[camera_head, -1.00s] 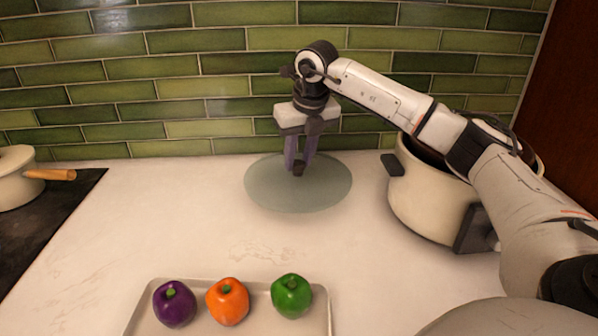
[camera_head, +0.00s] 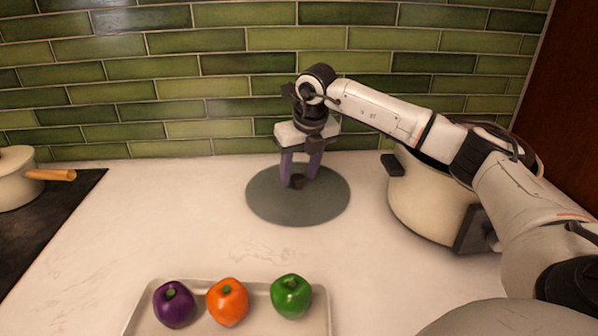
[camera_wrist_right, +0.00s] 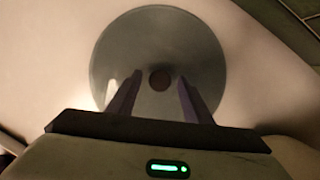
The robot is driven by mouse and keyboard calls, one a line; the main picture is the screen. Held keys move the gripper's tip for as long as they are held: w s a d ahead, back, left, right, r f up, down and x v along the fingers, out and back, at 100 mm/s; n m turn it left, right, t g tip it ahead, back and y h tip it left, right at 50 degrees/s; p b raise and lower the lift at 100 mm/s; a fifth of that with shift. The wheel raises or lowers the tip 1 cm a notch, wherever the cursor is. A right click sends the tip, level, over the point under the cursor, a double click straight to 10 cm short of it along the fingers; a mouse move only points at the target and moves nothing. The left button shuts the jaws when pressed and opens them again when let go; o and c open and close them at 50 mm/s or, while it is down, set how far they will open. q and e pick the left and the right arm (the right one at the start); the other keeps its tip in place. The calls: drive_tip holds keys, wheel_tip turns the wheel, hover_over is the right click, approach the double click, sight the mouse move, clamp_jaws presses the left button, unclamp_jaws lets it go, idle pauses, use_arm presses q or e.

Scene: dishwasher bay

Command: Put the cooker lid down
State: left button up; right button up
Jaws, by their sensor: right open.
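The cooker lid (camera_head: 310,207) is a round grey-green disc with a small dark knob (camera_head: 297,181). It appears to lie flat on the white counter near the tiled wall. My right gripper (camera_head: 300,179) is above the lid with its fingers apart on either side of the knob. The large cream cooker (camera_head: 425,205) stands to the right, partly hidden by my right arm. My left gripper is not in view.
A tray (camera_head: 250,318) at the front holds a purple pepper (camera_head: 174,304), an orange pepper (camera_head: 227,302) and a green pepper (camera_head: 291,296). Counter between lid and hob is clear.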

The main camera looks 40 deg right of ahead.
drive_tip(key=shift+r, duration=0.15)
drive_tip(key=v, duration=1.2)
